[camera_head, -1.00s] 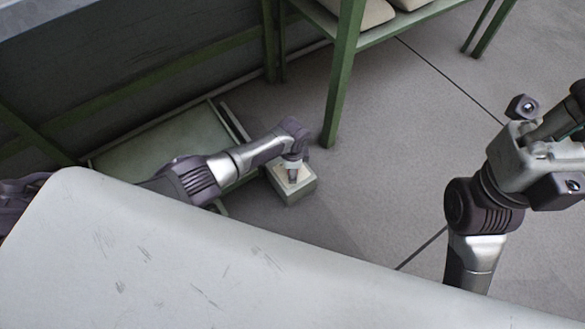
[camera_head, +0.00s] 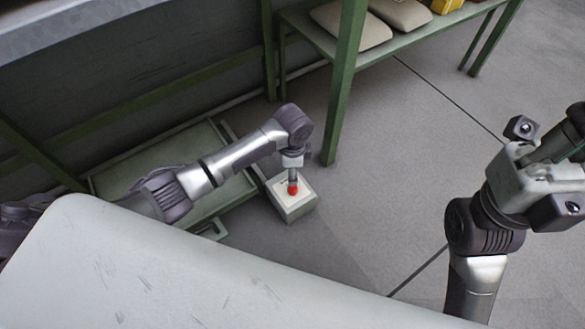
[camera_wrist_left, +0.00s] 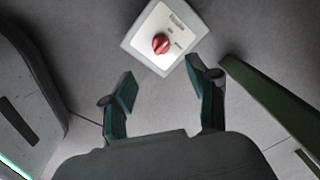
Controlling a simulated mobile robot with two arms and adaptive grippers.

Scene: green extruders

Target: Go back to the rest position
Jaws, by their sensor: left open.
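My left gripper shows at the end of the left arm in the head view (camera_head: 292,160), pointing down above a box with a white top (camera_head: 278,204). A red knob (camera_head: 292,188) sits on that top. In the left wrist view, the two teal fingers of the left gripper (camera_wrist_left: 160,83) are apart with nothing between them. The red knob (camera_wrist_left: 161,43) and the box's white top (camera_wrist_left: 150,58) lie beyond the fingertips. My right gripper (camera_head: 562,128) is at the right edge of the head view, cut off, and its fingertips are hidden.
A green-legged bench (camera_head: 430,42) with pale sacks (camera_head: 352,24) and a yellow item stands at the back. A green leg (camera_head: 345,90) rises close to the box. A low green platform (camera_head: 160,170) lies under my left arm. Grey floor is clear at centre right.

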